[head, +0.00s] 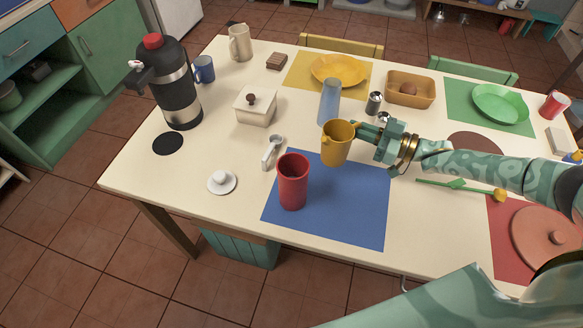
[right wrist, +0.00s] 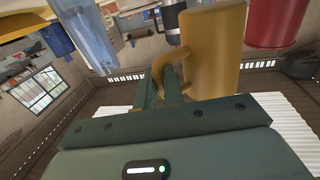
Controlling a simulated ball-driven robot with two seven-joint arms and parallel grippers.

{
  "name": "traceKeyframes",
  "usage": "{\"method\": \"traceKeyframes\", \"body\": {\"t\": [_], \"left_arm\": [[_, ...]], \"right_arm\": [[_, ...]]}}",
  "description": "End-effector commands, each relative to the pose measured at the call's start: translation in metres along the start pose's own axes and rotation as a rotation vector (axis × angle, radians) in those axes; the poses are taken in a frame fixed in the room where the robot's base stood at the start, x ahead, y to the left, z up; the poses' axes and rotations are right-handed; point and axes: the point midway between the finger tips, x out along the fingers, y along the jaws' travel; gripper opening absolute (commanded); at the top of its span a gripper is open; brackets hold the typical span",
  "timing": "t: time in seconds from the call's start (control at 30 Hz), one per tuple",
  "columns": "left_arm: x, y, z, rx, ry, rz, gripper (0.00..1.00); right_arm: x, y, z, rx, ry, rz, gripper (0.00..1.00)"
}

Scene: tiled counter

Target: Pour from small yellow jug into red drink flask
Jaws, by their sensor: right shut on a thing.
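The small yellow jug (head: 336,146) is held by my right gripper (head: 362,134), which is shut on its handle from the right. The jug looks close to upright, with its mouth up. It also shows large in the right wrist view (right wrist: 212,50), with the handle between the fingers (right wrist: 165,88). The red drink flask (head: 293,184) stands upright on the blue mat (head: 350,215), to the left of and nearer than the jug, with a gap between them. The flask also shows in the right wrist view (right wrist: 275,22). The insides of both are hard to make out. My left gripper is not in view.
A translucent blue glass (head: 329,101) stands just behind the jug. A green-stemmed yellow flower (head: 460,185) lies beneath my right arm. The blue mat's front is clear.

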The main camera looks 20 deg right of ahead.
Motion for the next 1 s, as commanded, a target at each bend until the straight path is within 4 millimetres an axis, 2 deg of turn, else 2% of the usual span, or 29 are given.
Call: {"method": "traceKeyframes", "body": {"t": [0.17, 0.57, 1.0], "left_arm": [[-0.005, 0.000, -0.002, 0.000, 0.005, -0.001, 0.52], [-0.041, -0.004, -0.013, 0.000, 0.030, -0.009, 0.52], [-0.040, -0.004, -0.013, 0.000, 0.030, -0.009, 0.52]], "right_arm": [[0.000, -0.001, -0.006, -0.002, 0.000, 0.000, 0.00], [0.000, -0.001, -0.051, -0.003, 0.001, 0.000, 0.00], [0.000, -0.001, -0.050, -0.001, -0.003, 0.000, 0.00]]}}
